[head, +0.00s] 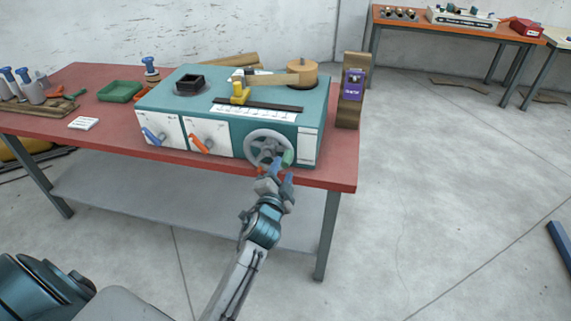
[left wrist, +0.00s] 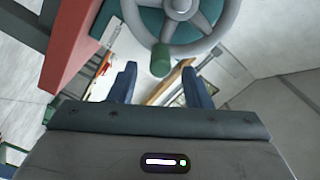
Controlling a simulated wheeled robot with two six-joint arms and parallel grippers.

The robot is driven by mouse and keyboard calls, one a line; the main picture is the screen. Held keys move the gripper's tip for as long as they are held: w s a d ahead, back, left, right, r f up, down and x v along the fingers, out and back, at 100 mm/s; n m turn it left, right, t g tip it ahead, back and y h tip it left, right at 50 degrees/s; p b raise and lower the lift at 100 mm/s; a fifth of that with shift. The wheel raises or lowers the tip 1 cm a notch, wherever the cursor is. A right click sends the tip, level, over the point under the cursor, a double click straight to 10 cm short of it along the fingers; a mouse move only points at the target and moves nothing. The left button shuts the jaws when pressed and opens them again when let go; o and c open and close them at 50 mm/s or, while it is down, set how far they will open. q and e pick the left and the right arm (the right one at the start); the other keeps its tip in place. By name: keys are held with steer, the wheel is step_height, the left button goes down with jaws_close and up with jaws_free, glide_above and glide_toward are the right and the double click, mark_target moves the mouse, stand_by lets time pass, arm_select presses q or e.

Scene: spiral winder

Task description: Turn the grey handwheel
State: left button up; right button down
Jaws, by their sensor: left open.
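The grey handwheel (head: 268,147) is on the front face of a teal machine (head: 212,117), near its right end. It has spokes and a green handle (head: 288,158) at its lower right. My left gripper (head: 279,172) is just in front of and below the handle. In the left wrist view the handwheel (left wrist: 228,20) fills the top. The green handle (left wrist: 160,60) points down towards the gap between my open left fingers (left wrist: 160,72), which stand one on each side. Contact with the handle cannot be told. My right gripper is not in view.
The machine stands on a red-topped table (head: 342,170) with a lower shelf. Its top carries a yellow clamp (head: 240,94) and a wooden spool (head: 302,73). A green tray (head: 120,91) lies to the left. An upright wooden block (head: 349,112) with a purple device stands right. Floor to the right is mostly clear.

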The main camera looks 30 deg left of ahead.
arm_select(q)
steer(key=v, duration=0.5)
steer(key=shift+s+d+b, duration=0.1)
steer(key=shift+s+b, duration=0.2)
steer(key=shift+s, duration=0.05)
